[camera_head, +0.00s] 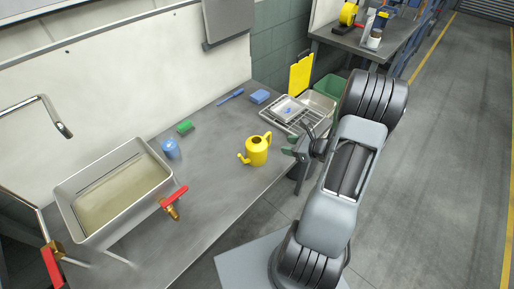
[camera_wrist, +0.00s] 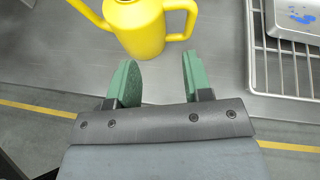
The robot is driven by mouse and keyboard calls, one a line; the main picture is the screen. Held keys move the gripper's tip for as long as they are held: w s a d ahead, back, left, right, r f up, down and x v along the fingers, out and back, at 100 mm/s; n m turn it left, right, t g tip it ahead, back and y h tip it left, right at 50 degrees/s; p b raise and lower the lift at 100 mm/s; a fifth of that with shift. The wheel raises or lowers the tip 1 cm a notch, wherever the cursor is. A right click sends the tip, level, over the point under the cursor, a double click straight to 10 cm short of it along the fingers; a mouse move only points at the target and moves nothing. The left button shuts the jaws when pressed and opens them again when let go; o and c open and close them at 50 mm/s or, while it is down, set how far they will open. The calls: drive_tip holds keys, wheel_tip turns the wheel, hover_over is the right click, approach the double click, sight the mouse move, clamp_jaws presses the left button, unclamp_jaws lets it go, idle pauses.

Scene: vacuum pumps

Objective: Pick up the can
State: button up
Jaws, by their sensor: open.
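A yellow watering can (camera_head: 257,152) with a spout on its left and a handle on its upper right stands upright on the grey metal counter (camera_head: 222,166). In the wrist view the can (camera_wrist: 136,28) is at the top, just beyond the fingertips and slightly left of centre; its top is cut off. My gripper (camera_head: 292,146) is to the right of the can, near the counter's front edge. In the wrist view its two green fingers (camera_wrist: 157,72) are apart with nothing between them. The fingers look apart from the can.
A wire rack (camera_head: 299,119) with a metal tray lies right of the can, near my gripper. A yellow board (camera_head: 301,74) and a green bin (camera_head: 331,86) stand behind it. Counter around the can is clear.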

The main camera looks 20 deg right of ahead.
wheel_tip(320, 180, down, 2)
drive_tip(key=d+f+m+t+h, duration=0.1)
drive_tip(key=d+m, duration=0.2)
drive_tip(key=p, duration=0.2)
approach(271, 139)
drive_tip(key=x, duration=0.3)
drive_tip(key=shift+a+f, duration=0.15)
drive_tip(key=shift+f, duration=0.05)
drive_tip(key=shift+p+x, duration=0.85)
drive_tip(key=shift+x, duration=2.55)
drive_tip(key=shift+w+r, duration=0.1)
clamp_jaws()
